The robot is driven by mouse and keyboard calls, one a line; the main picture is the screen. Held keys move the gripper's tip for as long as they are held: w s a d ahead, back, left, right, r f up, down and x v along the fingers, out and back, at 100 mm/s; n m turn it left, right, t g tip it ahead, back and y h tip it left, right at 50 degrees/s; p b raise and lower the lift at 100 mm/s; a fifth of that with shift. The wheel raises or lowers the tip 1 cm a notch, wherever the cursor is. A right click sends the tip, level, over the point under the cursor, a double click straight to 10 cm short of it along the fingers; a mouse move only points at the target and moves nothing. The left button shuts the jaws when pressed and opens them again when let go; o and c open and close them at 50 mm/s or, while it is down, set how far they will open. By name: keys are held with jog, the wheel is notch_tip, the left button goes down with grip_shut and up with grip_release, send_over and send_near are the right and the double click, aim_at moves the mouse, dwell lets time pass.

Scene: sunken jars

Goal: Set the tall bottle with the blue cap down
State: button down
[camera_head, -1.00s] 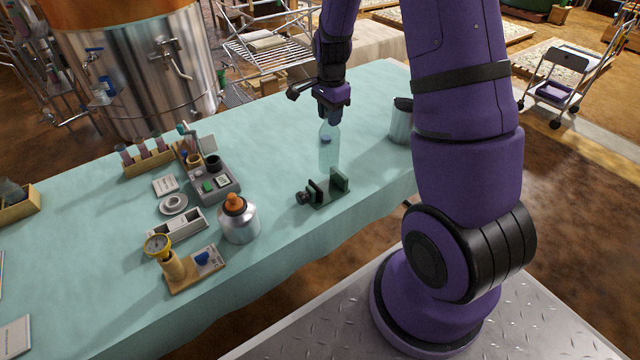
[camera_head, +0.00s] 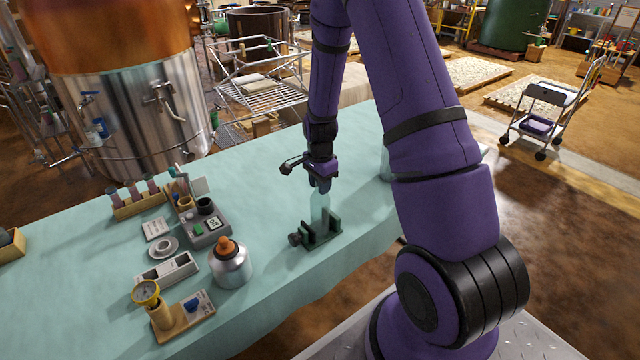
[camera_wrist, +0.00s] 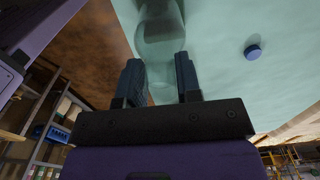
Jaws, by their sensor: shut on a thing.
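The tall bottle (camera_head: 319,205) is clear, pale teal glass and stands about upright under my gripper (camera_head: 320,185). My gripper is shut on its upper part. The bottle's lower part is between or just behind the two plates of a dark green clamp (camera_head: 309,238); I cannot tell whether it touches the base. In the wrist view the bottle (camera_wrist: 160,35) runs away from between my fingers (camera_wrist: 160,85). A small blue cap (camera_wrist: 252,51) shows on the pale cloth beside the bottle there, apart from it. No cap shows on the bottle.
A grey device (camera_head: 207,228) and a rack of tubes (camera_head: 138,201) are further left. A glass container (camera_head: 386,165) is partly hidden by my arm. The back cloth is clear.

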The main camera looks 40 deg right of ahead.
jog(key=shift+f, duration=0.1)
jog(key=c, duration=0.8)
grip_release()
jog(key=s+a+r+n+t, duration=0.1)
jog(key=s+a+r+n, duration=0.1)
jog(key=r, duration=0.9)
jog(key=s+a+r+n, duration=0.2)
jog(key=r, duration=0.9)
jog(key=s+a+r+n+t, duration=0.2)
jog(key=s+a+r+n, duration=0.2)
jog(key=s, duration=0.7)
jog(key=s+a+r+n+t, duration=0.2)
jog(key=s+a+r+n, duration=0.3)
jog(key=s+r+n, duration=0.4)
jog(key=shift+s+r+n, duration=0.3)
jog(key=shift+s+r, duration=0.8)
jog(key=shift+s, duration=0.1)
